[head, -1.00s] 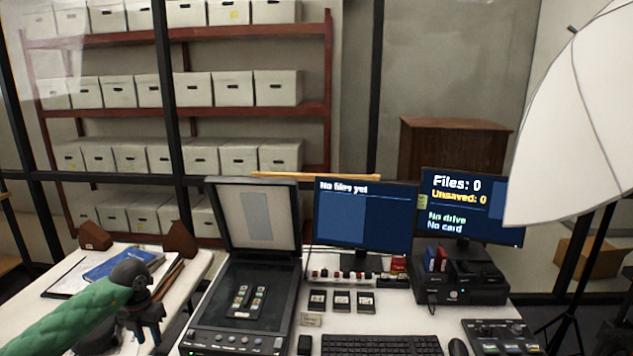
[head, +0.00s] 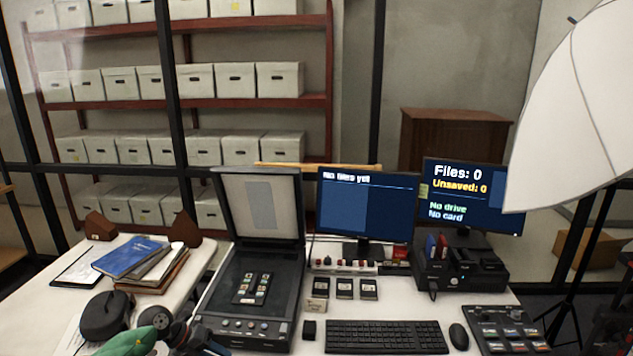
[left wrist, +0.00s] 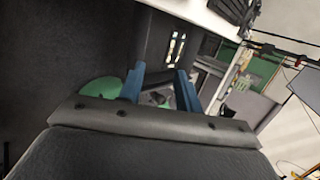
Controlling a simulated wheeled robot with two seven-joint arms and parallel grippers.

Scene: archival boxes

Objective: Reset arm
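My left arm, in a green sleeve, comes in at the bottom of the head view. My left gripper (head: 200,342) is low there, in front of the flatbed scanner's (head: 243,325) front left corner and partly cut off by the frame edge. In the left wrist view, the two blue fingers of the left gripper (left wrist: 160,88) stand apart with nothing seen held between them. My right arm and gripper are in neither view.
The scanner lid (head: 262,205) is up, with slides in a holder (head: 251,288) on its bed. A blue book (head: 130,257) and folders lie on the left table. A keyboard (head: 386,337), monitor (head: 366,210) and control panel (head: 508,332) fill the desk's right. A white umbrella (head: 575,110) hangs at right.

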